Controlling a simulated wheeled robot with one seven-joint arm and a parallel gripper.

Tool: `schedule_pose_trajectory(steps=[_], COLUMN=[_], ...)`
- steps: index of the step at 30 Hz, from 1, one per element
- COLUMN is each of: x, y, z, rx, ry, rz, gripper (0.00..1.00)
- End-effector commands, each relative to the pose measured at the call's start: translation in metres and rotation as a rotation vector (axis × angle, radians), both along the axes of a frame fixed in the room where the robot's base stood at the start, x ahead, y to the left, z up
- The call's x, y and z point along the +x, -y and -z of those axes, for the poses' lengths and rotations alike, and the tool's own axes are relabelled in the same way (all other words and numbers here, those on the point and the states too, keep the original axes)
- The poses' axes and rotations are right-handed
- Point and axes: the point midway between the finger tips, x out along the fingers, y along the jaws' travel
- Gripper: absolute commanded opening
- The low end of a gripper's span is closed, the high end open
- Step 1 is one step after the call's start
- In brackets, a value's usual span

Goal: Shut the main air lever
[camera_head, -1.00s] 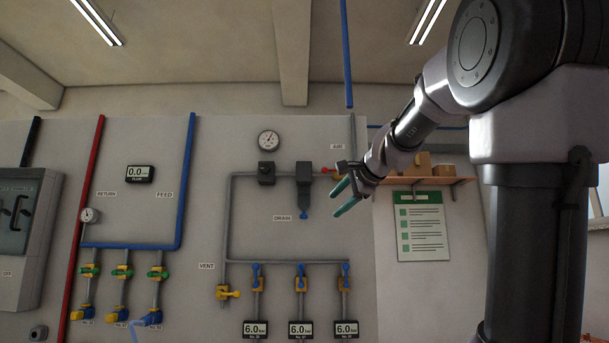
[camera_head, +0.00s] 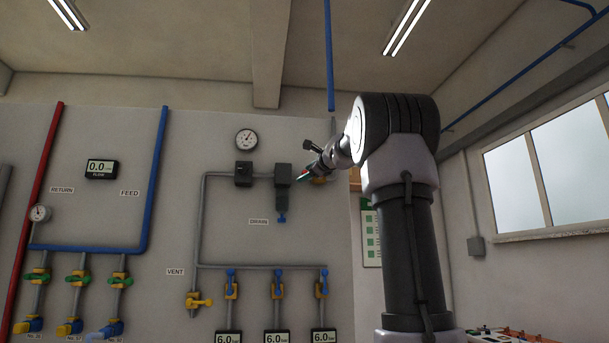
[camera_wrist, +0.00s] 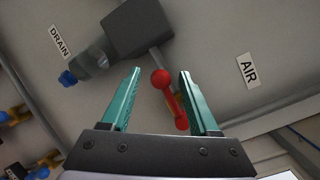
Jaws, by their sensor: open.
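The main air lever (camera_wrist: 172,100) is red with a round knob at its end. In the wrist view it lies between the two green fingers of my gripper (camera_wrist: 160,73), its knob near the fingertip line, closer to the right finger.
The filter unit with its blue drain tap (camera_wrist: 68,78) is close to the left finger. The AIR label (camera_wrist: 248,71) is to the right. Below in the head view are a yellow vent lever (camera_head: 198,301) and several blue-handled valves on pipes.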

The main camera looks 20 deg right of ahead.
Motion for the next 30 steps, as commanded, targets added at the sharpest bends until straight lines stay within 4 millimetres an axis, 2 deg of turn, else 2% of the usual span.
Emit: schedule_pose_trajectory(steps=[4,13,14,18,30], x=[0.0116,0.0135,0.0135,0.0134,0.0133], y=[-0.0004,-0.0011,-0.0011,-0.001,-0.0009], z=[0.0002,-0.0003,-0.0003,-0.0002,-0.0001], rx=[0.0,-0.001,-0.001,-0.001,-0.001], ry=[0.0,0.001,0.001,0.001,0.0], rz=[0.0,0.001,0.001,0.001,0.0], gripper=[0.61,0.61,0.54,0.0,0.0])
